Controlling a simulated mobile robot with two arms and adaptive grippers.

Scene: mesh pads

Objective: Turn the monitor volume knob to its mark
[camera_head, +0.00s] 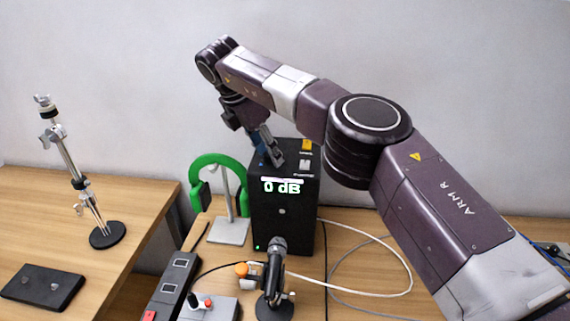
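The monitor is a black box (298,225) on the desk with a lit "0 dB" readout on its upper front and a green light low on the front. My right gripper (272,157) reaches down from above to the left part of its top face. The fingers are small and partly overlapped here, so whether they are open or shut does not show. I cannot make out the volume knob or its mark; the gripper covers that part of the top. An orange control (307,145) and a pale one (305,165) sit on the right of the top. My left gripper is not in view.
Green headphones (218,160) hang on a stand left of the monitor. A microphone (274,265) stands in front, near a joystick box (208,305). White and grey cables loop at right. A metal stand (107,235) and a dark pad (42,287) are on the left table.

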